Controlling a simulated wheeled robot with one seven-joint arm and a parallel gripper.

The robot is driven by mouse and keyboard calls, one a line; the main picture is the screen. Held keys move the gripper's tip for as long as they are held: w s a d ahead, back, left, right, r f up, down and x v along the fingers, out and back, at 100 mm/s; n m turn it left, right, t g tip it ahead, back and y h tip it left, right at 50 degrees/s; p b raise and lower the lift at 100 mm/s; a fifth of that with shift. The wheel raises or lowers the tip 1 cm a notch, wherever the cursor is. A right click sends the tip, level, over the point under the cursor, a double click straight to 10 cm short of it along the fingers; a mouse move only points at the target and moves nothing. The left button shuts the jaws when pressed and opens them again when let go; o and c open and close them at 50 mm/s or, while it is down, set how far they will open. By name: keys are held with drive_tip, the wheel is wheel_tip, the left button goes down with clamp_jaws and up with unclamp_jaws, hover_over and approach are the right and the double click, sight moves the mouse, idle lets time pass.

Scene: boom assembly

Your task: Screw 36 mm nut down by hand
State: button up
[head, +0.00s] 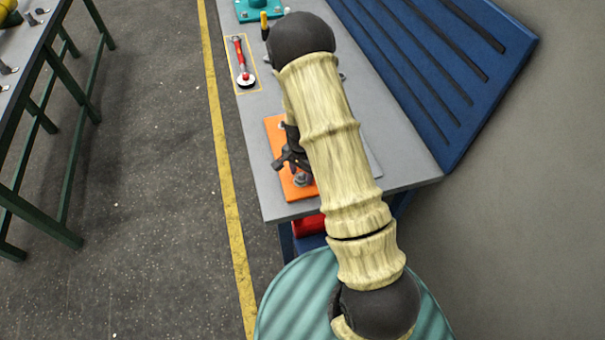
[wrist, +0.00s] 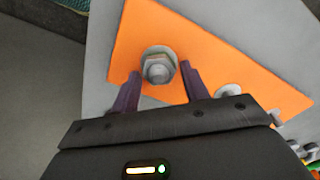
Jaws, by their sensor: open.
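A grey hex nut on a bolt (wrist: 158,68) stands on an orange plate (wrist: 215,55) in the wrist view, with a round washer-like base under it. In the head view the nut (head: 302,179) sits near the front end of the orange plate (head: 273,127). My gripper (wrist: 161,82) is open, with one dark finger on each side of the nut in the wrist view. A gap shows between the fingers and the nut, and the height between them is hard to tell. In the head view my gripper (head: 291,160) is by the nut, partly hidden by my arm.
The plate lies on a grey workbench (head: 252,170) with a blue slotted panel (head: 440,70) along its right side. A red-handled tool (head: 240,58) lies farther back, beyond it a teal plate (head: 250,12). Another bench (head: 22,65) stands left across the floor.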

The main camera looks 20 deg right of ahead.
drive_tip(key=n, duration=0.5)
drive_tip(key=shift+w+a, duration=0.1)
drive_tip(key=n+b, duration=0.1)
drive_tip(key=n, duration=0.3)
drive_tip(key=shift+a, duration=0.1)
drive_tip(key=n, duration=0.3)
drive_tip(key=shift+n, duration=0.3)
drive_tip(key=n, duration=0.4)
drive_tip(key=shift+a+n, duration=0.15)
drive_tip(key=shift+n, duration=0.15)
drive_tip(key=shift+c, duration=0.3)
